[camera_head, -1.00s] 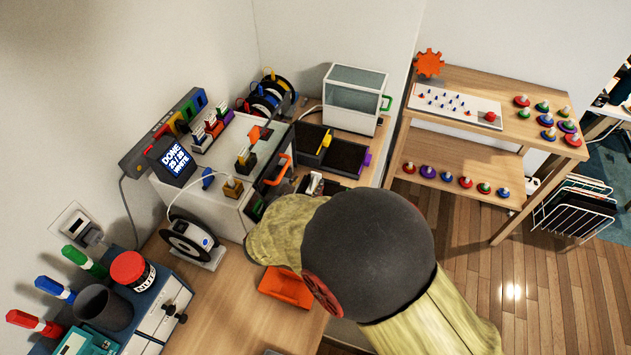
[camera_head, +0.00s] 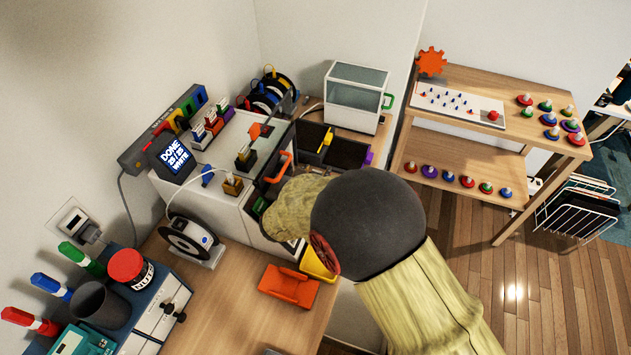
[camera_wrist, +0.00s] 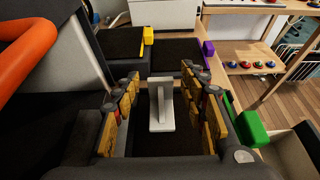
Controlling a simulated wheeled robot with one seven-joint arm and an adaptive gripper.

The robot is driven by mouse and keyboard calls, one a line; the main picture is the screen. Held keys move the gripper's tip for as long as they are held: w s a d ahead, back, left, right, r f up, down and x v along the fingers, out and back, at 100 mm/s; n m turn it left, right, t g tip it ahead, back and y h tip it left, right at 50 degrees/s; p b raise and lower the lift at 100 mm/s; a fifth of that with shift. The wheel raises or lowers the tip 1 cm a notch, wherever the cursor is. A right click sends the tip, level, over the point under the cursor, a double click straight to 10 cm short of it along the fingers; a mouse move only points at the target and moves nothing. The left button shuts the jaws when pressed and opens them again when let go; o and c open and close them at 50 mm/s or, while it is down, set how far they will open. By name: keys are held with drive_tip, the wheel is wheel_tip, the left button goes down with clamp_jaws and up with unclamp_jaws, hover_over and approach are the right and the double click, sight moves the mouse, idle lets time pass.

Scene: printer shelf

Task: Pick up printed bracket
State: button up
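A pale grey-white printed bracket (camera_wrist: 161,112) with an upright part on a flat base stands on a dark surface in the wrist view. My gripper (camera_wrist: 164,108) is open, with its yellow-padded fingers on the left and right of the bracket. A gap shows on each side, so the fingers appear not to touch it. In the head view my arm hides the fingertips and the bracket. The white printer (camera_head: 232,205) stands left of my arm, with its orange handle (camera_head: 278,167); the handle also shows large at upper left in the wrist view (camera_wrist: 25,55).
Dark trays (camera_head: 348,153) with yellow and purple tabs lie beyond the gripper, before a glass-topped white box (camera_head: 353,97). A green tab (camera_wrist: 251,129) is close right of the fingers. An orange tray (camera_head: 288,287), yellow bin (camera_head: 318,266) and filament spool (camera_head: 190,238) are nearer.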

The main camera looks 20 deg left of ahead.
drive_tip(key=c, duration=0.8)
drive_tip(key=shift+o, duration=0.2)
